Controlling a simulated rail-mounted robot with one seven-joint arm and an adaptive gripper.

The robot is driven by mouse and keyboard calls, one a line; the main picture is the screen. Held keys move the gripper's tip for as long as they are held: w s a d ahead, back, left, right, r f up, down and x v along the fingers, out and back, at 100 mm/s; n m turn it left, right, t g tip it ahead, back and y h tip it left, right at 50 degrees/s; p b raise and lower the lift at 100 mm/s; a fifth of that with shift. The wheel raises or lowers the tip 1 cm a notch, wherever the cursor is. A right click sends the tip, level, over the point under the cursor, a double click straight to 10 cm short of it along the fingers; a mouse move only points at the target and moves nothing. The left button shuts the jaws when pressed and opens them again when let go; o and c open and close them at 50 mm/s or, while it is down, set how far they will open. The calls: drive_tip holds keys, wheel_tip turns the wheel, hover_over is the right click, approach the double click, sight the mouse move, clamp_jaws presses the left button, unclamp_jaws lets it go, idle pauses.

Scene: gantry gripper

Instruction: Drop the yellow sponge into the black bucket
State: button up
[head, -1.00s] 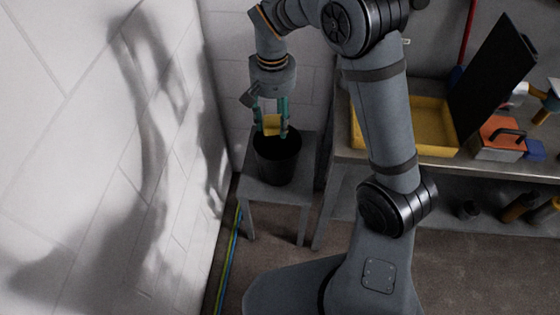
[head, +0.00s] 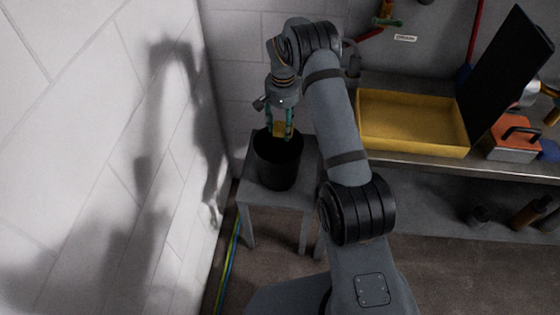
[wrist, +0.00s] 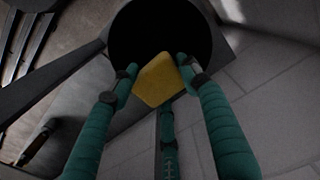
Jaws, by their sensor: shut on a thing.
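The yellow sponge (head: 279,129) is held between the green fingers of my gripper (head: 280,134). In the wrist view the sponge (wrist: 158,80) sits between the fingertips, and my gripper (wrist: 156,72) is shut on it. The black bucket (head: 277,170) stands upright on a small grey stool against the wall. In the head view the fingertips and sponge are at the bucket's mouth, near its back rim. In the wrist view the dark opening of the bucket (wrist: 160,30) lies beyond the sponge, which partly overlaps its near edge. The bucket's inside is too dark to make out.
The grey stool (head: 250,190) carries the bucket, close to the white wall (head: 90,150) on the left. To the right, a workbench holds a yellow tray (head: 415,149), a tilted black panel (head: 508,75) and an orange toolbox (head: 515,140).

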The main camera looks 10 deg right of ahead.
drive_tip(key=shift+f+b, duration=1.35)
drive_tip(key=shift+f, duration=0.9)
drive_tip(key=o, duration=1.1)
wheel_tip(320, 180, up, 12)
drive_tip(key=shift+r, duration=0.1)
